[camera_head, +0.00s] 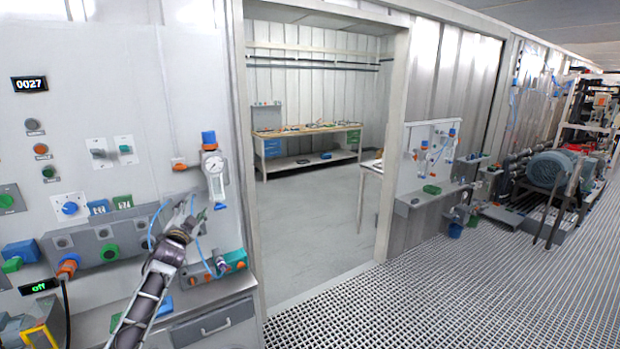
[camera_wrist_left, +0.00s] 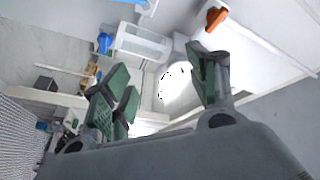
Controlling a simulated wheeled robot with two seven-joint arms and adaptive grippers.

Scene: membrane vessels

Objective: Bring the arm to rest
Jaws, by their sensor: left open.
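My left arm reaches up from the bottom of the head view, and its gripper (camera_head: 187,218) is in front of the wall panel, just below and left of a round gauge (camera_head: 214,166) with a blue cap. In the left wrist view the gripper (camera_wrist_left: 160,95) has its green-padded fingers spread wide with nothing between them. Behind the fingers is a bright, washed-out round face beside a clear housing (camera_wrist_left: 143,42). Whether the fingers touch anything on the panel cannot be told. My right gripper is in neither view.
The panel carries buttons, a grey box with a green knob (camera_head: 109,252) and a teal box (camera_head: 232,262) near the arm. Blue tubes hang by the gripper. A doorway opens to a room with a workbench (camera_head: 306,142). Grated floor (camera_head: 400,305) lies clear to the right; a motor (camera_head: 553,172) stands farther off.

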